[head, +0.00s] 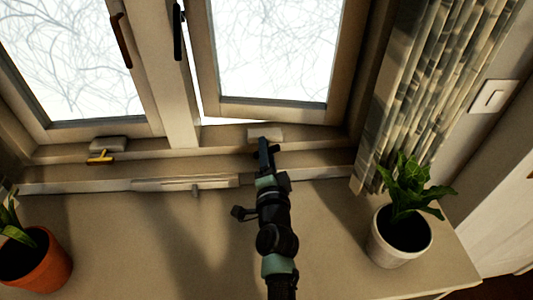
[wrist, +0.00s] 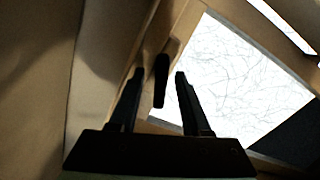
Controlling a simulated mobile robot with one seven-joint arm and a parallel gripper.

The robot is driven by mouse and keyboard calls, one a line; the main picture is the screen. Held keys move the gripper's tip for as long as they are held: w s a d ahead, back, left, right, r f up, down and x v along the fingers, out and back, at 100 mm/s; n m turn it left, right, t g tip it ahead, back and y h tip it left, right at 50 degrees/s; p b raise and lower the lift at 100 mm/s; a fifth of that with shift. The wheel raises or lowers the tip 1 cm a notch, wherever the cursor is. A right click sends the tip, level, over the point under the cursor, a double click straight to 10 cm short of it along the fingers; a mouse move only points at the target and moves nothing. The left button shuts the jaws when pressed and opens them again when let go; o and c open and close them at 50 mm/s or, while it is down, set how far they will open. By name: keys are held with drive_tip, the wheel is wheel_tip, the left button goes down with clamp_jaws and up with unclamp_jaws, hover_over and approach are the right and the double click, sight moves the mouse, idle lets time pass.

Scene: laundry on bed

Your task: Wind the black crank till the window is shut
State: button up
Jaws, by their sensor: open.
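The right window sash (head: 275,107) stands ajar, with a bright gap along its left and bottom edges. A pale crank housing (head: 265,133) sits on the sill below it. The black crank (wrist: 161,82) shows in the wrist view as a slim dark handle between my fingers. In the head view my gripper (head: 264,148) is in front of that housing and mostly hides the crank. My gripper (wrist: 159,75) is open, one finger on each side of the crank, with visible gaps on both sides in the wrist view.
A yellow crank (head: 100,158) on a grey housing (head: 108,143) is at the left window. A terracotta pot (head: 45,268) stands at the left, a white potted plant (head: 398,245) at the right. A curtain (head: 425,90) hangs at the right. The counter's middle (head: 150,240) is clear.

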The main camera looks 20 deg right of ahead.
drive_tip(key=shift+w, duration=0.25)
clamp_jaws()
drive_tip(key=shift+m, duration=0.3)
